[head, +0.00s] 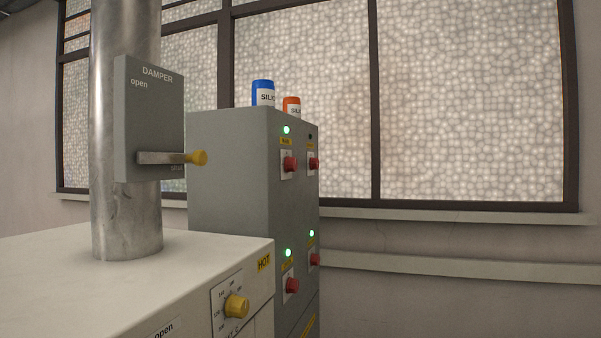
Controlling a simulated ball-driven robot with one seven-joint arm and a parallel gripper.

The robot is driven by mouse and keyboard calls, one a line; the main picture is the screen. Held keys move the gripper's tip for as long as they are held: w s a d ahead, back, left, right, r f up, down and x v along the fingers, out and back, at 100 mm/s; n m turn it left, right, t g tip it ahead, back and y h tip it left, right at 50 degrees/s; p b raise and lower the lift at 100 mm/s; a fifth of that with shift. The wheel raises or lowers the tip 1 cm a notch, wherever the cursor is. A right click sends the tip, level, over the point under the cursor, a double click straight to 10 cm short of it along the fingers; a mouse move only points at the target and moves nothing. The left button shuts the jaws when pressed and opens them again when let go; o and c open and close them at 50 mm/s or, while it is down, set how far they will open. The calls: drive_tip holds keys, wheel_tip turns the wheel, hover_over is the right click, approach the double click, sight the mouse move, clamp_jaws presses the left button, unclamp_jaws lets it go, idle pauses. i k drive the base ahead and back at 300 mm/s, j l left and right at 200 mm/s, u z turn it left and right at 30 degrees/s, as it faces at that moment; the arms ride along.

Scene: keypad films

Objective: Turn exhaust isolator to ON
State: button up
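A tall grey cabinet (228,190) stands in the middle of the view, its control face seen at a steep angle. It carries several red rotary switches on pale plates with yellow labels too small to read. I cannot tell which one is the exhaust isolator. The upper left switch (290,164) has a lit green lamp (286,130) above it. The upper right switch (313,163) has a dark lamp (310,137). The lower left switch (292,286) and lower right switch (314,259) have lit green lamps. My gripper is not in view.
A white oven-like unit (110,270) with a yellow dial (237,306) and HOT label fills the lower left. A metal duct (125,220) rises from it, bearing a DAMPER box (150,110) with a yellow-knobbed lever (196,158). Blue (262,93) and orange (291,106) cans stand on the cabinet.

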sight(314, 163)
drive_tip(key=i+j, duration=0.1)
drive_tip(key=i, duration=0.25)
drive_tip(key=i+l, duration=0.2)
drive_tip(key=i, duration=0.25)
drive_tip(key=i+l, duration=0.2)
drive_tip(key=i, duration=0.2)
drive_tip(key=i+l, duration=0.15)
drive_tip(key=i, duration=0.3)
drive_tip(key=i+l, duration=0.2)
drive_tip(key=i, duration=0.25)
drive_tip(key=u, duration=0.05)
